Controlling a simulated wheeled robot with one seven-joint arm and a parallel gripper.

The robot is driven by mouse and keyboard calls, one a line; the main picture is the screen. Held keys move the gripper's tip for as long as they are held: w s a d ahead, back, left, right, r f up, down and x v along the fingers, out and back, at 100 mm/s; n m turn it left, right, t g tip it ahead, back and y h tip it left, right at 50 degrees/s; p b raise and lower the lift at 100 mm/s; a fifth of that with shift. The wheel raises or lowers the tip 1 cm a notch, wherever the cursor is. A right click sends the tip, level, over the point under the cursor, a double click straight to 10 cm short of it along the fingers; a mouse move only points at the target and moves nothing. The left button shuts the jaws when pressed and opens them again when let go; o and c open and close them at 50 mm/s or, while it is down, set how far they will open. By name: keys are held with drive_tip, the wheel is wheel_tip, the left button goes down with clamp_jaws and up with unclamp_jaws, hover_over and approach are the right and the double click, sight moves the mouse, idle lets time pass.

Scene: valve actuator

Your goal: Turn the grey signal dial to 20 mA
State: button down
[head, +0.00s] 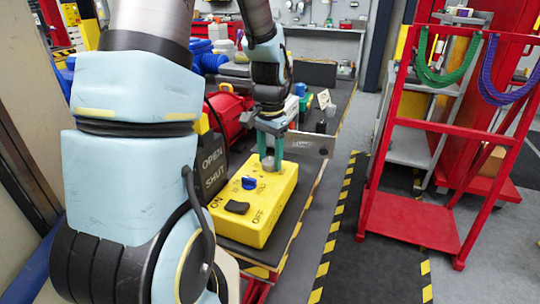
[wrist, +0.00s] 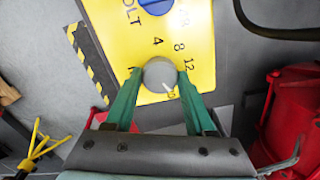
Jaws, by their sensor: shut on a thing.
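The grey signal dial (wrist: 159,73) is on the yellow box (wrist: 205,30), and it also shows on the box's far part in the head view (head: 267,163). My gripper (wrist: 159,76) has its two green fingers on either side of the dial, closed on it. In the head view my gripper (head: 269,155) points down at the dial. The dial's white mark points to the lower right in the wrist view, toward a small label too blurred to read surely. The numbers 4, 8 and 12 show above and right of the dial. The fingers partly hide the scale.
A blue knob (head: 249,183) and a black switch (head: 237,207) marked ON and OFF sit nearer on the box. A dark OPEN/SHUT unit (head: 212,165) stands left of it. A red machine (head: 228,108) is behind. The striped floor lane to the right is clear.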

sight(270, 160)
drive_tip(key=shift+m+p, duration=0.4)
drive_tip(key=shift+m, duration=1.1)
drive_tip(key=shift+c, duration=1.2)
unclamp_jaws()
wheel_tip(270, 160, up, 11)
drive_tip(key=b, duration=0.1)
drive_tip(key=shift+b, duration=0.3)
drive_tip(key=shift+f, duration=0.1)
